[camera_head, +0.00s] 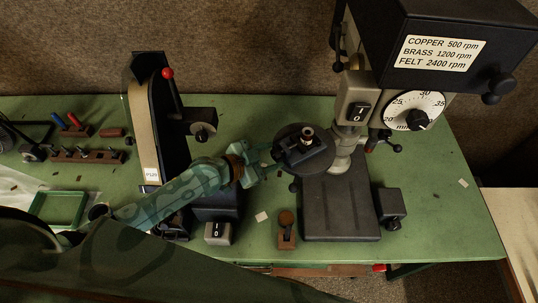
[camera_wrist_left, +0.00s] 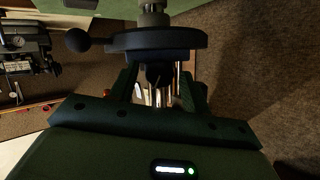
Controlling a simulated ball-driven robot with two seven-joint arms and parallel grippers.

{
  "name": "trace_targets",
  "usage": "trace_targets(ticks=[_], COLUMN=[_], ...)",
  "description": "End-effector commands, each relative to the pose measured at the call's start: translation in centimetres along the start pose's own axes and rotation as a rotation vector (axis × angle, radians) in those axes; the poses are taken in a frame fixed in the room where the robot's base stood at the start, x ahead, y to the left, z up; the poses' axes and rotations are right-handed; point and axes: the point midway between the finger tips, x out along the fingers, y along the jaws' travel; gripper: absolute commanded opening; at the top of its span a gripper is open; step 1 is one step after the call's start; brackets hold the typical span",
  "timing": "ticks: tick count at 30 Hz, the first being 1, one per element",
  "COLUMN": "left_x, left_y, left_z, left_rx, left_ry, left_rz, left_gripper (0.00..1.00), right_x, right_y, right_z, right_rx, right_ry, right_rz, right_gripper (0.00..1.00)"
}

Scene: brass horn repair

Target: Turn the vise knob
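The small dark vise (camera_head: 293,153) sits on the round drill-press table (camera_head: 322,163), with a metal ring-like part on top. My left gripper (camera_head: 275,161) reaches in from the left, its fingertips close to the vise's left side. In the left wrist view, a dark rounded knob (camera_wrist_left: 159,73) sticks out from the vise (camera_wrist_left: 140,56) between the fingers of my left gripper (camera_wrist_left: 160,85). The fingers are apart, with gaps visible on both sides of the knob. Whether a fingertip touches it I cannot tell. In the head view the knob is hard to make out. My right gripper is not in view.
The drill press (camera_head: 455,50) rises at the right, above its dark base (camera_head: 340,215). A belt sander (camera_head: 160,120) with a red-tipped lever stands left of the vise, close to my left arm. A wooden-knobbed tool (camera_head: 286,230) stands at the bench's front.

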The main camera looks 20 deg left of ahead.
Motion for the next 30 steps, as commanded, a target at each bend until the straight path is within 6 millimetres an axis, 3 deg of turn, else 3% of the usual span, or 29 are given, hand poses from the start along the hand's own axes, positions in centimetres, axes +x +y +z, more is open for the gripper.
trace_targets(ticks=[1, 4, 10, 18, 28, 29, 30], left_x=[0.0, 0.0, 0.1, 0.2, 0.0, 0.0, 0.0], left_y=[0.0, 0.0, -0.1, -0.2, -0.2, -0.2, -0.2], left_z=[0.0, 0.0, 0.1, 0.3, -0.1, -0.1, -0.1], left_rx=[0.0, 0.0, -0.031, -0.253, -0.287, -0.286, -0.286], left_ry=[0.0, 0.0, 0.004, 0.013, 0.013, 0.013, 0.013], left_rz=[0.0, 0.0, 0.013, 0.104, 0.115, 0.115, 0.115], left_gripper=[0.33, 0.07, 0.08, 0.08, 0.08, 0.33, 0.44], right_x=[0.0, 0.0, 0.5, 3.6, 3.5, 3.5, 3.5], right_y=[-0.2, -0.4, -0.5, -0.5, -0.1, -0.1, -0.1], right_z=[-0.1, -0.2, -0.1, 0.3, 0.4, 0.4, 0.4], right_rx=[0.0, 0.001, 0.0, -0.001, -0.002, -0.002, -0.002], right_ry=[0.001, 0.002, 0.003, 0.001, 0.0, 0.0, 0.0], right_rz=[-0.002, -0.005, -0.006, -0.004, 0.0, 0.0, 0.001], right_gripper=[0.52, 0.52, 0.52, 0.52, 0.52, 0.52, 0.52])
